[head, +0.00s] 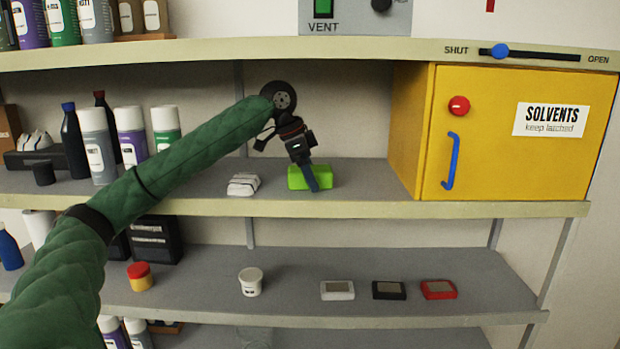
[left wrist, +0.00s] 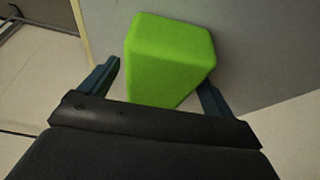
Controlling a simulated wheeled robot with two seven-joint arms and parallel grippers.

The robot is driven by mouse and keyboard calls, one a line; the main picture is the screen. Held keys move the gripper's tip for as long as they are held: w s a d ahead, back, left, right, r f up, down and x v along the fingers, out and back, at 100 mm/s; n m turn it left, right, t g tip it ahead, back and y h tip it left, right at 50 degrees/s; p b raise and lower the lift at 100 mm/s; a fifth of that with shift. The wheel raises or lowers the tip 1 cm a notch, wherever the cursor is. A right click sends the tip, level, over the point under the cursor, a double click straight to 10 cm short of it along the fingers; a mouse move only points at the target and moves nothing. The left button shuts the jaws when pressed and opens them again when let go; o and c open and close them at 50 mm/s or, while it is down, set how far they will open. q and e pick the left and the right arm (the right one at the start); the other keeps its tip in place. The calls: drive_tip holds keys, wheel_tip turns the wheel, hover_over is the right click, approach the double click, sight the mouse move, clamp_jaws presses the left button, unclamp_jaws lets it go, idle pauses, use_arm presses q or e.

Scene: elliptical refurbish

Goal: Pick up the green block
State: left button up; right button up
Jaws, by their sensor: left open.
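The green block (head: 296,178) sits on the upper grey shelf, left of the yellow cabinet. My left gripper (head: 311,180) reaches down over it, and a blue finger covers part of the block's front in the head view. In the left wrist view the green block (left wrist: 168,55) lies between and ahead of the two open blue fingers (left wrist: 160,85). The fingers are apart; whether either touches the block I cannot tell. My right gripper is in neither view.
A white folded item (head: 243,184) lies on the shelf just left of the block. Bottles (head: 130,135) stand farther left. The yellow solvents cabinet (head: 515,135) with a blue handle stands to the right. The upper shelf board (head: 300,52) runs overhead. Bare shelf (head: 360,180) lies right of the block.

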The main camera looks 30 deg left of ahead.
use_arm(q)
drive_tip(key=c, duration=1)
drive_tip(key=shift+c, duration=0.3)
drive_tip(key=shift+r, duration=0.15)
